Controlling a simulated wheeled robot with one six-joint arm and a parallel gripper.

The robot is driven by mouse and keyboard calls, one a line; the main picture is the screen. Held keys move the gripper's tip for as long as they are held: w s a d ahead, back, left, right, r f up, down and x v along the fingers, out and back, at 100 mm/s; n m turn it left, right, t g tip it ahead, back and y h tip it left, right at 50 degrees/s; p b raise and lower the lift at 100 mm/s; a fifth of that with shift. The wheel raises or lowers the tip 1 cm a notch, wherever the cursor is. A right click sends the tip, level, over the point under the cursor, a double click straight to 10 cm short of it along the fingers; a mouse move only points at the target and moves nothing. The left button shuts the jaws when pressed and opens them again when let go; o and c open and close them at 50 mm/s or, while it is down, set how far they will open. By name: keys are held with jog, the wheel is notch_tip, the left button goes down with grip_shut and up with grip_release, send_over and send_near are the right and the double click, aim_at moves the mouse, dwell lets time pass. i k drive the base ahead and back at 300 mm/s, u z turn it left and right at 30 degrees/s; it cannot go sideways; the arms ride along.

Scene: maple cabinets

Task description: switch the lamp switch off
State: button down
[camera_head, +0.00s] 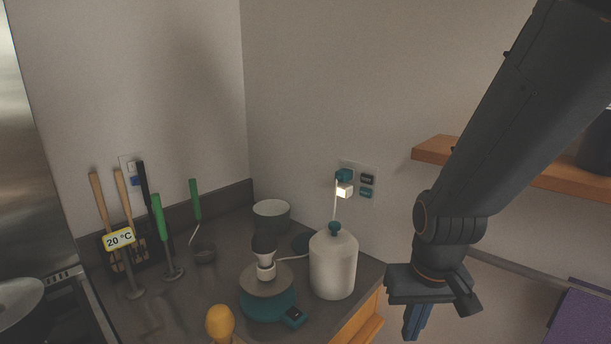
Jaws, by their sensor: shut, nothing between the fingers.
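A pale wall plate (354,167) is on the right-hand wall above the counter. It carries a small dark switch (367,179) and a teal one (366,192) below it; labels and rocker positions are too small to read. A bright white block (344,190) and a teal block (343,174) stand just left of these, above a thin pale stem (335,205). The white block looks lit; I cannot tell whether these form the lamp. My gripper (416,325) points down at the lower edge, shut and empty, right of and below the plate, apart from it.
A cream canister (332,266) with a teal knob stands below the plate. A teal scale-like device (267,298), a bowl (272,214) and several utensils are on the dark counter. A wooden shelf (432,150) juts out behind my arm. The wall between plate and arm looks clear.

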aim_at(293, 312)
jog(key=k, duration=1)
jog(key=z, duration=0.75)
jog(key=i, duration=0.6)
jog(key=u, duration=1.65)
jog(key=i, duration=0.5)
jog(key=z, duration=0.05)
